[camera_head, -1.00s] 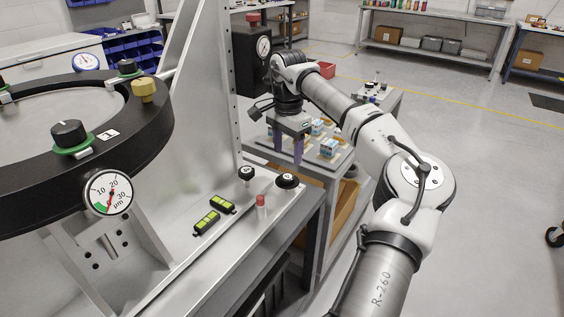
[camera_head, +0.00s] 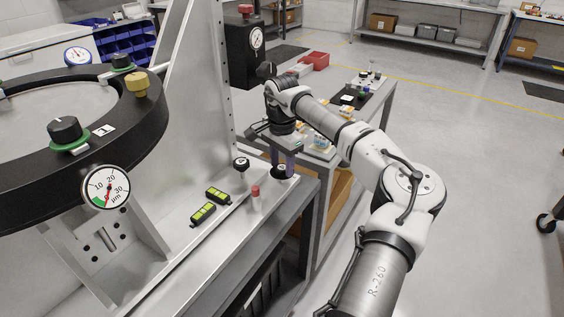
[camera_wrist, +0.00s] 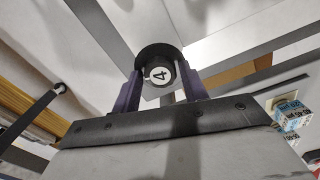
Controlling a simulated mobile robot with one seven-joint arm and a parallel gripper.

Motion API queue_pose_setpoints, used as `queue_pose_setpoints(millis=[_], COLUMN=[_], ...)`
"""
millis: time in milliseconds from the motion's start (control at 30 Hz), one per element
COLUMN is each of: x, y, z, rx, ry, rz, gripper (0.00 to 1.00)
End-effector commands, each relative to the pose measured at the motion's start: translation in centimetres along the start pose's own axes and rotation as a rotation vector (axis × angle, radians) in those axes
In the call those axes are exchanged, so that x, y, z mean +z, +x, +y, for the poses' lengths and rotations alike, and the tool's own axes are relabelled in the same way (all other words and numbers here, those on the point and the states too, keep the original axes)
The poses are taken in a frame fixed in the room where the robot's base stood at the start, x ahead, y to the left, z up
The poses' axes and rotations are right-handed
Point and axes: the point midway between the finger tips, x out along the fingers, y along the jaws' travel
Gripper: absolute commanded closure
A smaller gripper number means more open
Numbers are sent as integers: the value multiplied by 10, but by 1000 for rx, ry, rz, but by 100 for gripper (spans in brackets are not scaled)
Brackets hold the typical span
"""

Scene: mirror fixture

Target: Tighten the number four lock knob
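The number four lock knob is black with a white "4" label. In the wrist view the knob (camera_wrist: 158,72) shows between the tips of my gripper's two purple fingers. In the head view the knob (camera_head: 283,173) stands near the right end of the metal ledge, partly covered by the fingers. My gripper (camera_head: 284,168) points down over it. In the wrist view my gripper (camera_wrist: 160,85) has its fingers apart, one on each side of the knob. I cannot tell whether they touch it.
A second black knob (camera_head: 241,163) stands just left of my gripper. The ring fixture (camera_head: 110,150) with a dial gauge (camera_head: 106,187) is at left. A bench with small boxes (camera_head: 320,142) is behind.

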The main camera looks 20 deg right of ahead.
Motion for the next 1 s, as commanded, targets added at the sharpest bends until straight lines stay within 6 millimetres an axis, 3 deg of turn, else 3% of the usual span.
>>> queue_pose_setpoints(millis=[33,233,633,1000], x=[0,0,0,-1], y=[0,0,-1,-1], z=[0,0,0,0], rx=[0,0,1,0], ry=[0,0,89,394], rz=[0,0,0,2], gripper=[64,87,87,87])
